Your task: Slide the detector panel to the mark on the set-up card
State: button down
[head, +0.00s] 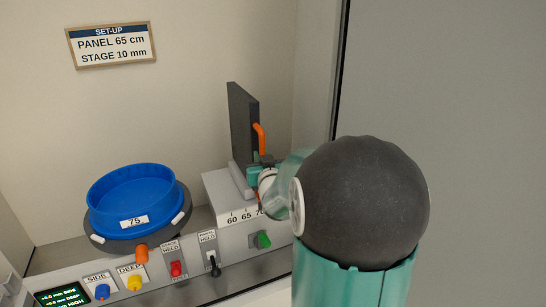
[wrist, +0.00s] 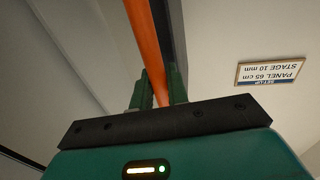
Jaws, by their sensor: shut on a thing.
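The set-up card (head: 110,45) on the back wall reads PANEL 65 cm and STAGE 10 mm; it also shows upside down in the wrist view (wrist: 270,72). The dark detector panel (head: 242,125) stands upright on a grey block with a scale reading 60, 65 and a partly hidden 70 (head: 246,216). The panel's orange handle (head: 260,138) is on its right side. My gripper (head: 264,163) is shut on this handle, which runs between the fingers in the wrist view (wrist: 157,92). The panel's exact scale reading cannot be told, as my arm covers part of the scale.
A blue round tray (head: 131,190) labelled 75 sits on a dark turntable at left. The front console has blue (head: 102,292), yellow (head: 135,283), red (head: 176,269) and green (head: 263,240) controls, a PANEL HELD lever (head: 213,265) and a green display (head: 62,297). A grey wall stands at right.

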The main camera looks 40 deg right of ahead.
jog(key=shift+w+a, duration=0.25)
jog(key=shift+a, duration=0.55)
jog(key=shift+w+a, duration=0.3)
jog(key=shift+a, duration=0.45)
jog(key=shift+w+a, duration=0.25)
jog(key=shift+a, duration=0.55)
